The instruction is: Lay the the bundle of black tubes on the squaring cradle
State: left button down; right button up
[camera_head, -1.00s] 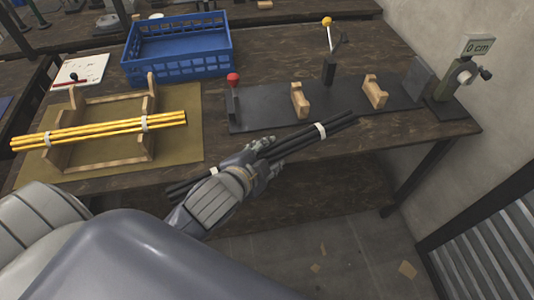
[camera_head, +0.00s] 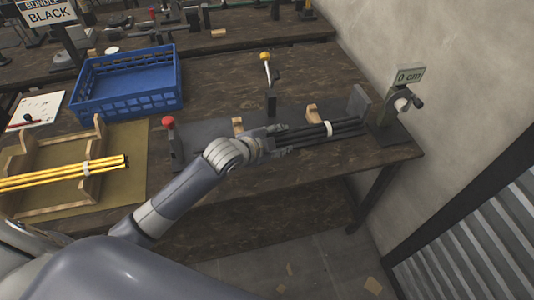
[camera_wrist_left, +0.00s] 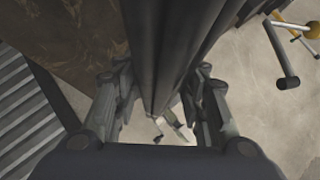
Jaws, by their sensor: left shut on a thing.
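The bundle of black tubes (camera_head: 346,126) has a white band and is held by my left gripper (camera_head: 279,142). It lies lengthwise in front of or over the squaring cradle's wooden supports; I cannot tell whether it touches them. The cradle has a dark base plate (camera_head: 203,132) and two wooden supports, one at the left (camera_head: 238,123) and one at the right (camera_head: 312,114). A grey end plate (camera_head: 359,101) stands at its right. In the left wrist view the tubes (camera_wrist_left: 168,50) run between the fingers (camera_wrist_left: 160,110). My right gripper is not in view.
A yellow tube bundle (camera_head: 50,178) rests on a wooden rack at the left. A blue crate (camera_head: 128,103) stands behind it.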

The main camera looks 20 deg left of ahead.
pick_arm(q)
jog(key=w+a+r+p, duration=0.3)
jog(key=w+r, duration=0.3)
jog(key=w, duration=0.3)
jog(key=shift+w+a, duration=0.35)
jog(key=shift+a, duration=0.5)
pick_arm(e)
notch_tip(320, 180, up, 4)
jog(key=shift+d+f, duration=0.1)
pick_arm(q)
jog(key=shift+r, duration=0.1)
jog(key=shift+r, duration=0.1)
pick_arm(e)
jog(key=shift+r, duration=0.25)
pick_arm(q)
notch_tip(320, 180, down, 6)
jog(key=b, duration=0.3)
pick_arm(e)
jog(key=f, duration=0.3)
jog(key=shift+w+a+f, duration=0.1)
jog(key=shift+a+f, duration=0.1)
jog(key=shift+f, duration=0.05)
pick_arm(q)
jog(key=shift+s, duration=0.1)
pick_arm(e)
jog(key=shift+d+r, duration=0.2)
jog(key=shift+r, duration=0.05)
